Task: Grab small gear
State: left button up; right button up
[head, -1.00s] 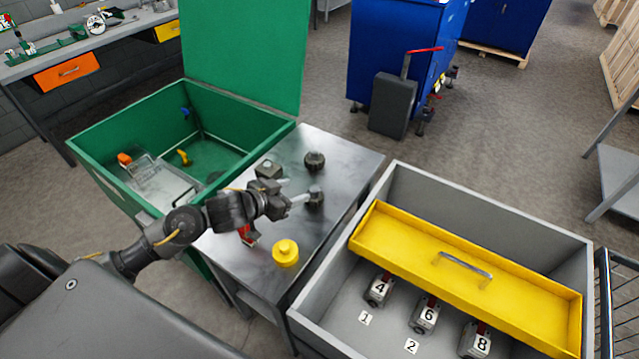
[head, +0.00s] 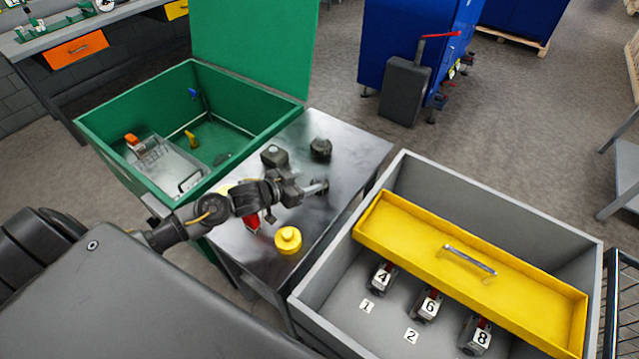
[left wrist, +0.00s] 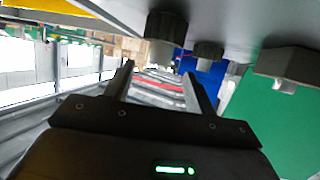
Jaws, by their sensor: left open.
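A dark round gear-like part (head: 320,149) stands on the metal table (head: 345,165). A second, similar dark part (head: 322,186) stands nearer, partly hidden by my left gripper (head: 308,188). I cannot tell which of them is the small gear. My left gripper is open, low over the table, with its fingers reaching toward the nearer part. In the left wrist view, a dark part with a pale lower end (left wrist: 165,28) is close above and between the open fingers (left wrist: 158,82), and I see nothing held. My right gripper is not in view.
A grey squarish part (head: 275,156), a yellow round piece (head: 288,240) and a red item (head: 252,222) are also on the table. A green open bin (head: 110,150) stands left. A grey crate (head: 400,170) with a yellow tray (head: 410,235) stands right.

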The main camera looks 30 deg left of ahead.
aim_at(320, 175)
pick_arm(q)
jog(key=x, duration=0.5)
jog(key=shift+w+p, duration=0.1)
jog(key=shift+p, duration=0.25)
jog(key=shift+w+d+f, duration=0.2)
jog(key=shift+w+d, duration=0.05)
jog(key=shift+w, duration=0.1)
grip_shut()
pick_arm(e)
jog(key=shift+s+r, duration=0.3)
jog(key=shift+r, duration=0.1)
pick_arm(q)
jog(key=shift+r, duration=0.1)
jog(key=shift+r, duration=0.25)
notch_tip(320, 175, up, 2)
jog(key=shift+r+b, duration=0.1)
jog(key=shift+b, duration=0.4)
jog(key=s+a+r+b, duration=0.1)
jog(key=s+a+r, duration=0.6)
jog(key=s+r, duration=0.3)
jog(key=shift+s+a, duration=0.4)
jog(key=shift+s, duration=0.45)
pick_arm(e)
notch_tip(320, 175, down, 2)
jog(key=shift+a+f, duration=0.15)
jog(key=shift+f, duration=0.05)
